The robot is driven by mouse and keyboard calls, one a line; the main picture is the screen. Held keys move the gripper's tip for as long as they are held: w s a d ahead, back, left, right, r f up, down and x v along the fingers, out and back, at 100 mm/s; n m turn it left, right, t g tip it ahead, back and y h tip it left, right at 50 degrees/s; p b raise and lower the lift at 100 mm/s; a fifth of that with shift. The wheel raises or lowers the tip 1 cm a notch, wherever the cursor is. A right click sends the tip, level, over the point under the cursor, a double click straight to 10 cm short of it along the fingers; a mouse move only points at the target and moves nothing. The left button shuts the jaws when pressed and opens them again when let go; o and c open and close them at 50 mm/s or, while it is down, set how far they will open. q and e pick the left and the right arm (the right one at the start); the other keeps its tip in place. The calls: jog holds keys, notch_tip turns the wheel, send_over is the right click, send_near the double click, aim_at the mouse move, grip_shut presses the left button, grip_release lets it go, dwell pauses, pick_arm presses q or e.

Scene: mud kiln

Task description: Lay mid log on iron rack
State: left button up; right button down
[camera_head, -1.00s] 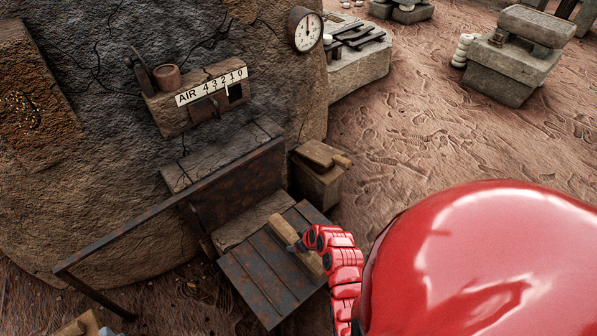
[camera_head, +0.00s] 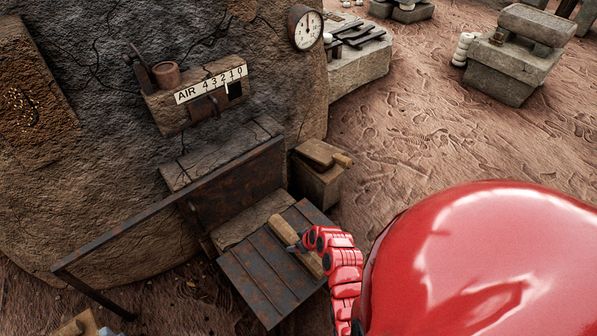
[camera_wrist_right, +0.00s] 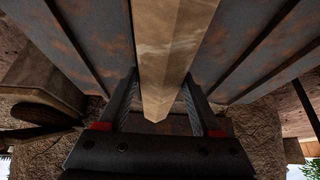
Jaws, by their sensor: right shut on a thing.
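The pale wooden log (camera_head: 283,231) lies slantwise along the slats of the dark, rusty iron rack (camera_head: 252,277) in front of the kiln. My right gripper (camera_head: 299,246) is shut on the log near its middle, from above. In the right wrist view the log (camera_wrist_right: 172,45) runs between the two black fingers of my right gripper (camera_wrist_right: 163,98), with rack slats (camera_wrist_right: 85,35) on both sides. The log looks to be at the rack's surface, but I cannot tell whether its whole length touches. My left gripper is not in view.
A rusty bar and upright plate (camera_head: 240,190) stand along the rack's kiln side. A block with a wooden paddle (camera_head: 322,155) stands behind the rack. A shelf (camera_head: 205,100) and a dial (camera_head: 305,27) are on the kiln wall.

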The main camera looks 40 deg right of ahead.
jog(key=shift+f, duration=0.45)
dwell(0.3)
grip_release()
jog(key=p+v, duration=0.4)
jog(key=v, duration=1.3)
jog(key=shift+r, duration=0.2)
jog(key=shift+d, duration=0.1)
